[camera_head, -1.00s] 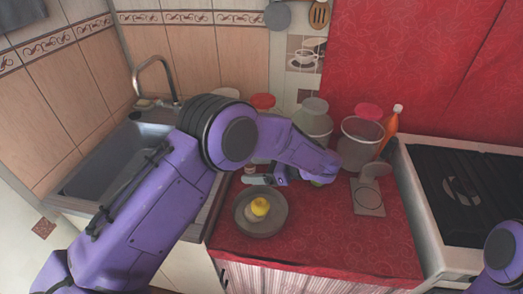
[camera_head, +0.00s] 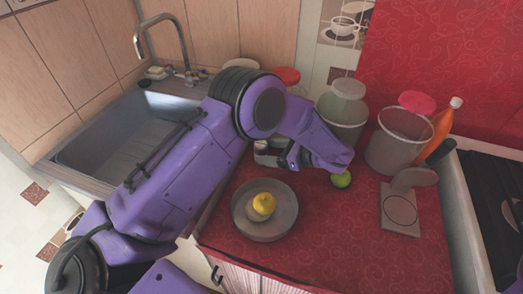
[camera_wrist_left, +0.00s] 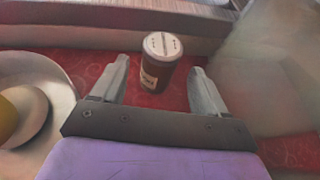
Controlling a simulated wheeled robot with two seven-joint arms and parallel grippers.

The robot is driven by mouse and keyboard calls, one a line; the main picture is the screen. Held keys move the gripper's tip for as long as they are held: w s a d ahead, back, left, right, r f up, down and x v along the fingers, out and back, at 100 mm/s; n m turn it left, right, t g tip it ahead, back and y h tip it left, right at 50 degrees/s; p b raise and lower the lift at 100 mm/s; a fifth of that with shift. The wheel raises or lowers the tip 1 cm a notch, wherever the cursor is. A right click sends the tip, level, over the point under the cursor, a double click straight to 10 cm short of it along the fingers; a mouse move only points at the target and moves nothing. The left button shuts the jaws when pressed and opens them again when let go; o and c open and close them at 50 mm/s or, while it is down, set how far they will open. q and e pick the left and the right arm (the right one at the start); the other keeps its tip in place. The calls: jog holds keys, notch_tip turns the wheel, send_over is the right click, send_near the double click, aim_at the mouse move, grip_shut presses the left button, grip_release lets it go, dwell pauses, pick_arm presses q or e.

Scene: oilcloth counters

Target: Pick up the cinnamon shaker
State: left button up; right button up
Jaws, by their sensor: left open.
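The cinnamon shaker (camera_wrist_left: 160,63), a small dark brown jar with a pale lid and a label, stands upright on the red oilcloth in the left wrist view. My left gripper (camera_wrist_left: 159,72) is open, with one finger on each side of the shaker in the picture. The shaker is ahead of the gripper's base; I cannot tell whether the fingers touch it. In the head view my left gripper (camera_head: 274,153) is low over the counter behind the bowl, and I cannot make out the shaker there. My right gripper is out of view.
A grey bowl (camera_head: 240,215) with a lemon (camera_head: 264,203) is in front of the gripper. A lime (camera_head: 341,180), clear containers (camera_head: 392,151), an orange bottle (camera_head: 437,135) and a grey stand (camera_head: 400,212) are to the right. The sink (camera_head: 112,130) is left. The front right counter is bare.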

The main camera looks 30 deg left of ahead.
aim_at(256, 151)
pick_arm(q)
jog(key=p+x, duration=0.2)
jog(key=x, duration=0.3)
jog(key=shift+s+f, duration=0.1)
jog(key=shift+a+f, duration=0.25)
jog(key=shift+a, duration=0.15)
jog(key=shift+d, duration=0.1)
jog(key=c, duration=1.1)
